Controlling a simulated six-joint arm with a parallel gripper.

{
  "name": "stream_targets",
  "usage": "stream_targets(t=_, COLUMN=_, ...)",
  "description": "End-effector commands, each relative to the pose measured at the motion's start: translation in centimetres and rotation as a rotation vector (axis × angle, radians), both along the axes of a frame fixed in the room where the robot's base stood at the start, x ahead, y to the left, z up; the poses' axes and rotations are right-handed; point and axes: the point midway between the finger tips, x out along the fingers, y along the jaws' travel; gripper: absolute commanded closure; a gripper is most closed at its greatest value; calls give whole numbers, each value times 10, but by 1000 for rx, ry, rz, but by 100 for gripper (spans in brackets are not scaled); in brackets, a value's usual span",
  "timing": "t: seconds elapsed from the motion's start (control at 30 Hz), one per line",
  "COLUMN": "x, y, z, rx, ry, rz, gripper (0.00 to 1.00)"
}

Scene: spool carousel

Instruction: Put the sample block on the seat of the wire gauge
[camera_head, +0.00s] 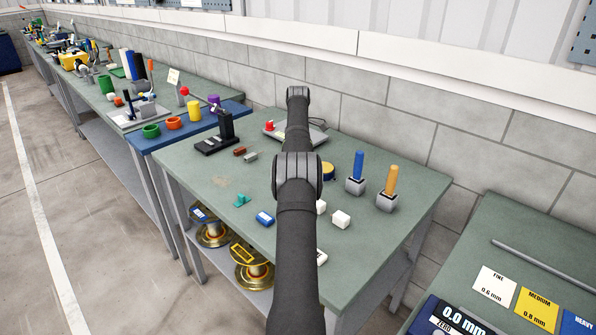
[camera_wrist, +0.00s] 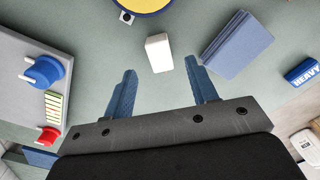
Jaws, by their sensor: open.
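My gripper (camera_wrist: 158,73) shows in the wrist view with its two blue fingers apart and nothing between them. A small white block (camera_wrist: 160,53) lies on the green bench just beyond the gap between the fingertips. I cannot tell which block is the sample block. A digital readout marked 0.0 mm (camera_head: 463,320) is cut off at the lower right edge of the head view and may be the wire gauge; its seat is not visible.
A blue slab (camera_wrist: 237,45) and a blue HEAVY piece (camera_wrist: 303,72) lie right of the white block in the wrist view. A grey unit with blue and red knobs (camera_wrist: 48,72) is at left. Blue- and orange-handled tools (camera_head: 388,190) stand upright. A dark stand (camera_head: 216,140) is at back left.

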Motion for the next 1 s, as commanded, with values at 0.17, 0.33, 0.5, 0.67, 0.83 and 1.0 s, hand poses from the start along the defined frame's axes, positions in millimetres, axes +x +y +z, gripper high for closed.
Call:
stream_targets(t=0.17, x=-1, y=0, z=-19, rx=0, ry=2, rz=-1, gripper=47)
stream_targets(t=0.33, x=-1, y=0, z=-45, rx=0, ry=2, rz=-2, gripper=47)
stream_targets(t=0.5, x=0, y=0, z=-55, rx=0, ry=0, rz=-2, gripper=47)
stream_targets(t=0.67, x=0, y=0, z=-55, rx=0, ry=-1, rz=-2, gripper=47)
stream_targets(t=0.83, x=0, y=0, z=-54, rx=0, ry=0, rz=-2, gripper=77)
stream_targets(t=1.0, x=0, y=0, z=-54, rx=0, ry=-1, rz=-2, gripper=99)
